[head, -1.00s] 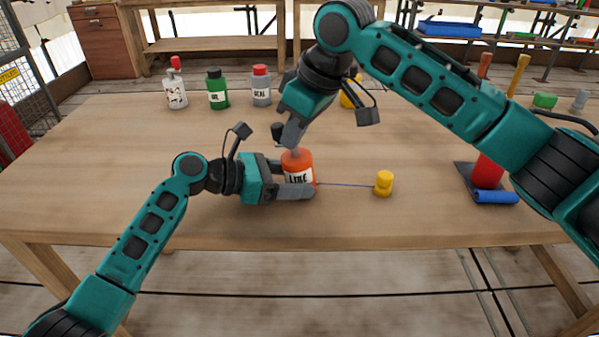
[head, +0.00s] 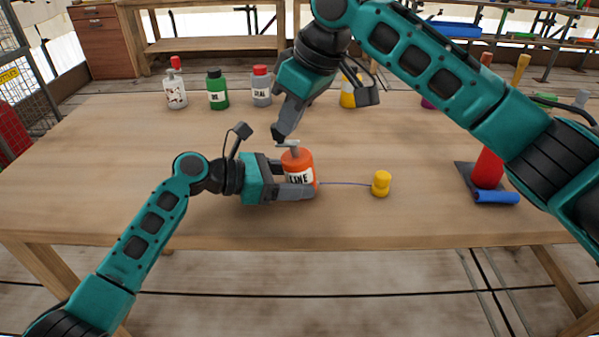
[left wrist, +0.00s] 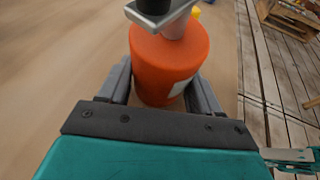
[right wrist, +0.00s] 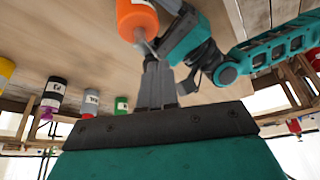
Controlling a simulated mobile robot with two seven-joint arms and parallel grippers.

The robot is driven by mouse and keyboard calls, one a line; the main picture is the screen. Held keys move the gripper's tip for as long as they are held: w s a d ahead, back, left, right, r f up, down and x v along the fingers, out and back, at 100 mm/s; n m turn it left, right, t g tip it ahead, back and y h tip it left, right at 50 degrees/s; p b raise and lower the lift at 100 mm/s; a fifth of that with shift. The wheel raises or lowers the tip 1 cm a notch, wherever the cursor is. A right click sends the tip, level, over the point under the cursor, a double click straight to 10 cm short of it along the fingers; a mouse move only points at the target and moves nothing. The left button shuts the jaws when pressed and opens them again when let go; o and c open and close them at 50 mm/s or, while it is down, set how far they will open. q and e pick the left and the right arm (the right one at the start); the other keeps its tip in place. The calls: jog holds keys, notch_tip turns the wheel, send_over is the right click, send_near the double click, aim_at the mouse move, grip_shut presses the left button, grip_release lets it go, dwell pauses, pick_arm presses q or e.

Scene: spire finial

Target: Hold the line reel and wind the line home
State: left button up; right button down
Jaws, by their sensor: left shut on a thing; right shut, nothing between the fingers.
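The orange line reel (head: 302,163), labelled LINE, stands upright on the table with a grey crank (head: 290,144) on top. My left gripper (head: 297,180) is shut around its sides; in the left wrist view the reel (left wrist: 168,62) sits between both fingers. A thin blue line (head: 345,184) runs right from the reel to a small yellow piece (head: 381,184) on the table. My right gripper (head: 281,133) is shut and empty, its tips at the crank's left side. In the right wrist view its fingers (right wrist: 157,70) point at the crank; I cannot tell whether they touch.
Several bottles stand at the back: white-and-red (head: 176,92), green (head: 217,92), grey (head: 261,90) and yellow (head: 350,97). A red cylinder (head: 488,170) and a blue roll (head: 497,198) are at the right. The table (head: 110,160) is clear to the left.

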aim_at(286, 140)
jog(key=shift+d+r, duration=0.1)
jog(key=shift+r, duration=2)
jog(key=c, duration=1.9)
grip_release()
jog(key=o, duration=0.3)
jog(key=shift+w+d, duration=0.1)
jog(key=shift+d, duration=0.05)
jog(key=shift+o, duration=1)
jog(key=shift+w+d+n+g+y, duration=0.15)
jog(key=shift+d+n+g+y, duration=0.15)
jog(key=shift+n+y, duration=0.15)
jog(key=o, duration=0.5)
jog(key=d+n+y, duration=0.1)
jog(key=w+d+n+g+y, duration=0.1)
jog(key=d+n, duration=0.1)
jog(key=d+r+n+y, duration=0.1)
jog(key=shift+w+d+y, duration=0.25)
jog(key=shift+w+y, duration=0.1)
jog(key=shift+n, duration=0.45)
jog(key=x, duration=1.1)
jog(key=shift+a+f, duration=0.1)
jog(key=shift+a, duration=0.1)
